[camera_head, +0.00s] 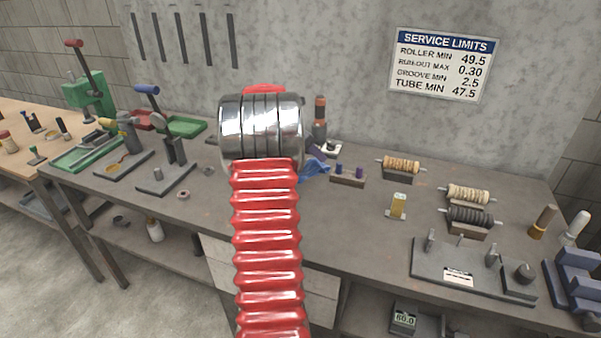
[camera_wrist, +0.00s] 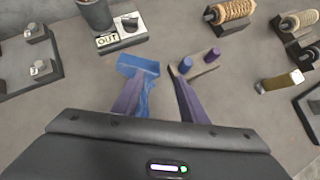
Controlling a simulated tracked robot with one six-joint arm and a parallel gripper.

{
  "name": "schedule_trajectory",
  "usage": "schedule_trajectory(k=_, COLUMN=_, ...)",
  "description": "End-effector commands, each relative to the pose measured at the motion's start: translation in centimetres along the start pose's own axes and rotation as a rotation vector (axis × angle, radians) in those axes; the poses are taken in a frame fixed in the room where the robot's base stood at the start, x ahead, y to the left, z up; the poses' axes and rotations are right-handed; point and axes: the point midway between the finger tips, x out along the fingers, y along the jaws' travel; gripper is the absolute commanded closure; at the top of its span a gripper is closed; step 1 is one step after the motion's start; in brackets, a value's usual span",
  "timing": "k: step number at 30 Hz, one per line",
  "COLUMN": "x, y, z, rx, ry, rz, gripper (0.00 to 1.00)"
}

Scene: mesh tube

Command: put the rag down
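The blue rag (camera_wrist: 146,72) shows in the wrist view, crumpled, beside the left finger and partly in the space between the fingers. Its near part is hidden by my gripper. My gripper (camera_wrist: 156,84) has its two purple fingers well apart, with a gap between the rag and the right finger.
A block with blue and purple pegs (camera_head: 348,176) stands right of the rag. Wound rollers (camera_head: 401,166) sit further right. Bare bench top lies left of the rag.

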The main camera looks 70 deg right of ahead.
Motion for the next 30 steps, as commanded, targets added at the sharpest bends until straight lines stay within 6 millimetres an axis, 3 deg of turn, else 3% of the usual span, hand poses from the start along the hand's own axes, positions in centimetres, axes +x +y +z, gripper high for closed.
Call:
schedule_trajectory(k=6, x=-1.6, y=-0.9, z=1.7, rx=0.002, ry=0.0, rz=0.0, gripper=0.61)
schedule_trajectory(k=17, x=-1.7, y=-1.0, z=1.8, rx=0.0, ry=0.0, rz=0.0, gripper=0.62)
schedule_trajectory(k=23, x=-1.6, y=-0.6, z=1.7, rx=0.0, ry=0.0, rz=0.0, gripper=0.76)
schedule_trajectory(k=30, x=-1.1, y=1.5, z=1.0, rx=-0.001, ry=0.0, rz=0.001, gripper=0.93)
